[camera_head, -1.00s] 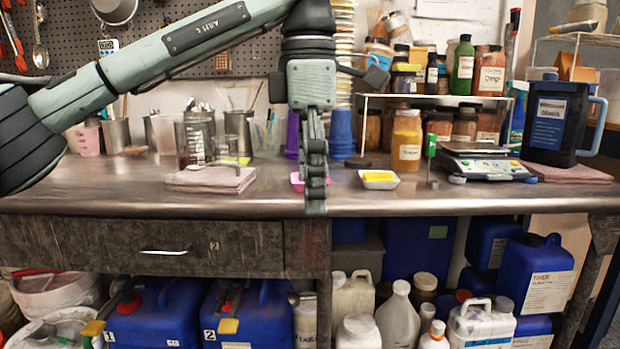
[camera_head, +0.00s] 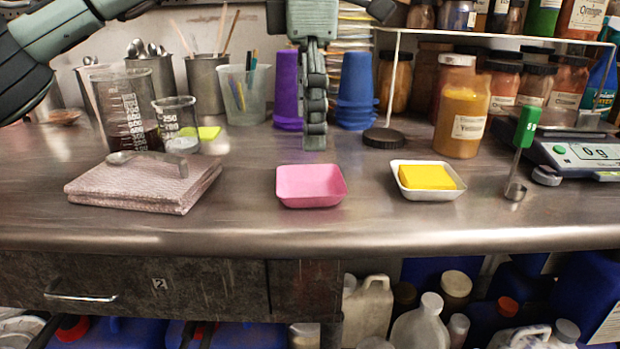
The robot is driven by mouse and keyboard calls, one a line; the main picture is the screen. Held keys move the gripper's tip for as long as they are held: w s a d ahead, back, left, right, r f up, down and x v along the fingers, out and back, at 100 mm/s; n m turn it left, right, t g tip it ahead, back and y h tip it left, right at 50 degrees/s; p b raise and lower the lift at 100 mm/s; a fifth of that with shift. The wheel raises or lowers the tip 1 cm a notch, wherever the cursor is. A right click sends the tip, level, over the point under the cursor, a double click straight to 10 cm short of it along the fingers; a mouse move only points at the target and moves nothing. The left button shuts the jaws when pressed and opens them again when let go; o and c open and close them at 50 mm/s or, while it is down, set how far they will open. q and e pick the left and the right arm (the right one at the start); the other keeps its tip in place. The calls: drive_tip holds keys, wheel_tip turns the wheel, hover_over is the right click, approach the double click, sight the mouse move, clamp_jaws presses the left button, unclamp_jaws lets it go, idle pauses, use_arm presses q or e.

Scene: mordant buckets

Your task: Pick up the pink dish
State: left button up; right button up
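The pink dish (camera_head: 311,186) is a small, shallow, square tray. It sits upright and looks empty on the metal workbench (camera_head: 230,225), near the front edge at the middle of the view. My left gripper (camera_head: 315,145) points down and shows just above and behind the dish in the picture, apart from it. Its fingers are seen edge-on, one in front of the other, so I cannot tell whether they are open. Nothing shows held in it. My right gripper is not in view.
Right of the dish is a white dish (camera_head: 426,193) with a yellow block (camera_head: 428,177). A folded cloth (camera_head: 140,190) with a spoon lies left. Bare bench surrounds the pink dish.

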sight(310, 193)
use_arm(q)
drive_tip(key=shift+s+f, duration=0.2)
drive_tip(key=shift+f, duration=3.05)
drive_tip(key=shift+f, duration=0.25)
drive_tip(key=c, duration=0.8)
